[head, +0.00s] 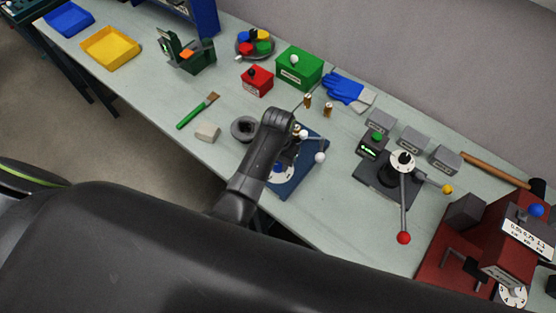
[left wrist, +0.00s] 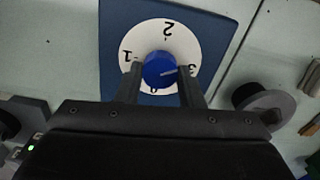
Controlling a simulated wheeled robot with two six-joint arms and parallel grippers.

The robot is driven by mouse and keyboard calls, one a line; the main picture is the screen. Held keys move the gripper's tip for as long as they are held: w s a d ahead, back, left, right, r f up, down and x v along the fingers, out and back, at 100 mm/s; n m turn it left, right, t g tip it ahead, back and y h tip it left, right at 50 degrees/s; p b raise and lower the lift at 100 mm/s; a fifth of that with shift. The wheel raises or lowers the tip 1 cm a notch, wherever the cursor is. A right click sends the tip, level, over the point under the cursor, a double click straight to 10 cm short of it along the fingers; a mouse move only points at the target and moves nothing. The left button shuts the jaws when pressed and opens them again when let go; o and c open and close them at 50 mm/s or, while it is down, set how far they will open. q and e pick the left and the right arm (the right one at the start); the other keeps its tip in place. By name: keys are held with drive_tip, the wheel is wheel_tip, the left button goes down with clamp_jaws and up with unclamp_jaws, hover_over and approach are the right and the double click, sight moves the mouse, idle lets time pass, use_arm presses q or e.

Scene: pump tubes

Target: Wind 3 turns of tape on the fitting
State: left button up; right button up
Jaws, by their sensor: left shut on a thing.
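My left gripper (left wrist: 160,74) points down and is shut on the blue knob (left wrist: 158,66) of a white dial (left wrist: 165,32) marked 0 to 3. The knob's white line points towards the 3. The dial sits on a blue base plate (head: 312,178), which also shows in the left wrist view (left wrist: 113,40). In the head view my arm covers part of the plate. A white-ball handle (head: 320,158) and a small brass part (head: 297,131) show beside the wrist. A dark grey spool (head: 243,128) lies left of the plate. My right gripper is out of view.
Two brass fittings (head: 307,101) (head: 328,110) stand behind the plate. A grey lever device (head: 387,185) with red and yellow balls stands to the right. A cream block (head: 208,132) and a green-handled brush (head: 196,112) lie to the left. The front-left bench is mostly clear.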

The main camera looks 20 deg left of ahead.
use_arm(q)
drive_tip(key=shift+m, duration=0.3)
drive_tip(key=m, duration=0.3)
drive_tip(key=o, duration=0.8)
drive_tip(key=shift+o, duration=0.2)
